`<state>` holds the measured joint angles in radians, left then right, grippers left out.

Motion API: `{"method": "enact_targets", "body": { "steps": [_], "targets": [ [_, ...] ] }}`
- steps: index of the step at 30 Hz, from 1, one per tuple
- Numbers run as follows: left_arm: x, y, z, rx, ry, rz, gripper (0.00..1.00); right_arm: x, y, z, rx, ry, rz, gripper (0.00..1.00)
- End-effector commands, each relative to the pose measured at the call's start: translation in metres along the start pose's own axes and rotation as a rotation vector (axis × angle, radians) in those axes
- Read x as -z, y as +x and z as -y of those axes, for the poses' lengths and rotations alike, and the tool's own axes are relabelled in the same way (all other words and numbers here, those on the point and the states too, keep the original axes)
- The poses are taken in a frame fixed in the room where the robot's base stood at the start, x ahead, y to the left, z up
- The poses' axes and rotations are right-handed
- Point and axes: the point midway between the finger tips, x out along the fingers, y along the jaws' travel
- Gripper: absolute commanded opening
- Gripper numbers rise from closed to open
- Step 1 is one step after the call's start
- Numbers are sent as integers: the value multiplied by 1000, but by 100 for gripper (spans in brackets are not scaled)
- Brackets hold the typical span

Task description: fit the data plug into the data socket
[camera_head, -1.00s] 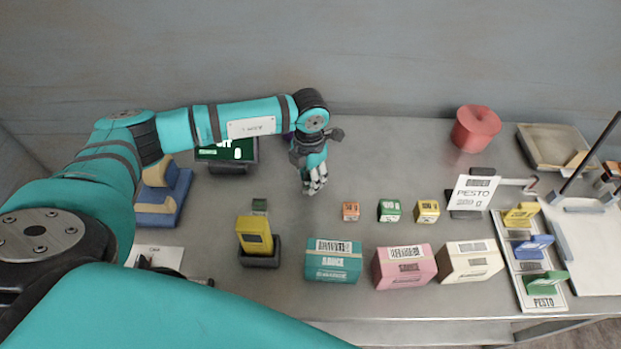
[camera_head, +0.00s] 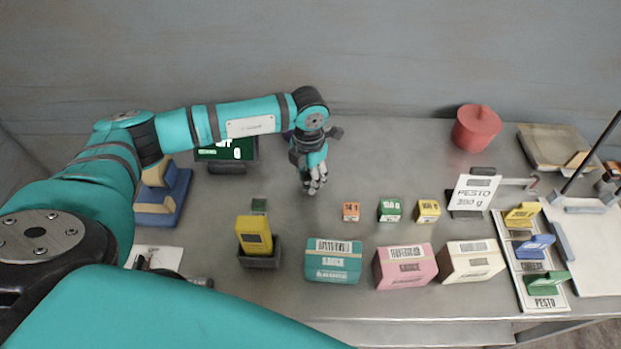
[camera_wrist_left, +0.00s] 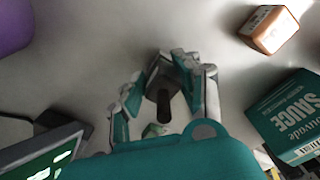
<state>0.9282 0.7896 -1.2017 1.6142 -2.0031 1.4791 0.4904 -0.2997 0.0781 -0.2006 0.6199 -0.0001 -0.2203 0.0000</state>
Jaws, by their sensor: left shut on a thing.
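My left gripper (camera_head: 316,188) points down above the middle of the table, between the green-lit screen and the small cubes. In the left wrist view its fingers (camera_wrist_left: 168,100) are closed around a dark grey piece with a black rod-like part (camera_wrist_left: 163,97), which seems to be the data plug. In the head view the fingers hide this piece. My right gripper is not in view.
A yellow device (camera_head: 254,236) stands in a dark cradle (camera_head: 262,261). A screen (camera_head: 228,150) is behind it. Orange (camera_head: 351,212), green (camera_head: 389,210) and yellow (camera_head: 427,211) cubes stand right of the gripper, with teal (camera_head: 333,262), pink (camera_head: 404,267) and cream (camera_head: 471,262) boxes in front.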

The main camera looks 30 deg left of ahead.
Motion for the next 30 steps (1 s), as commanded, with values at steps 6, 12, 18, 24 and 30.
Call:
{"method": "enact_targets", "body": {
  "steps": [6, 12, 18, 24, 30],
  "targets": [
    [-2, -5, -2, -3, -4, 5, 0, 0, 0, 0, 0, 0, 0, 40],
    [-2, -5, -2, -3, -4, 5, 0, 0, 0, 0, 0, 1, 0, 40],
    [-1, -7, -1, -3, -4, 5, 0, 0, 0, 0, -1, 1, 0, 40],
    [-1, -9, -1, -2, -3, 4, 0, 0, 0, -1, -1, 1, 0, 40],
    [-1, -9, -1, -2, -3, 4, 0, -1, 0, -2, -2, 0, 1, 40]
  ]
}}
